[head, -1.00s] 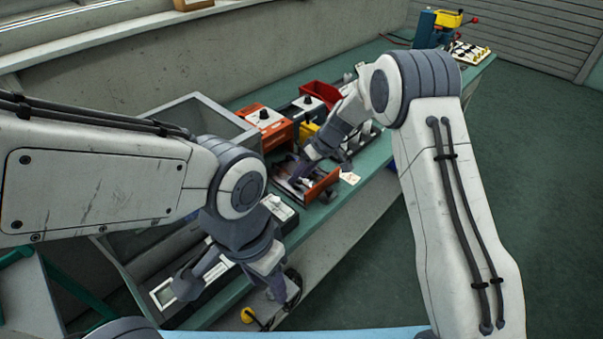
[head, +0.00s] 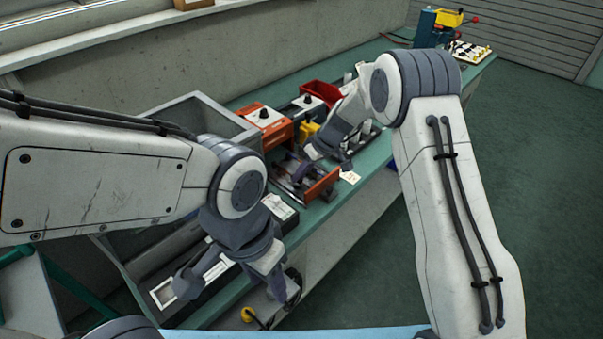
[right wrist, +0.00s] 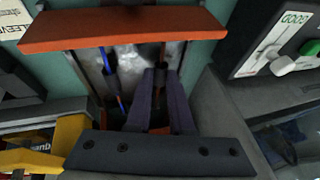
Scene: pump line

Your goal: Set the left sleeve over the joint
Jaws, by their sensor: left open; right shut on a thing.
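The work holder with an orange front bar (head: 322,187) sits on the green bench; the bar also shows at the top of the right wrist view (right wrist: 125,28). Two wires run across the holder there. The picture-left wire, blue then orange, carries a dark sleeve (right wrist: 111,78). My right gripper (head: 302,173) reaches into the holder, its fingers (right wrist: 164,78) closed around the other wire. They are shut on the left sleeve, which they mostly hide. That wire's joint cannot be made out. My left gripper (head: 238,284) is open and empty, low over the bench's front edge.
An orange box with a black knob (head: 264,117) and a red bin (head: 322,93) stand behind the holder. A yellow part (right wrist: 58,143) is close to my right gripper, and a GOOD panel (right wrist: 285,42) lies opposite. A grey open bin (head: 200,110) stands left.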

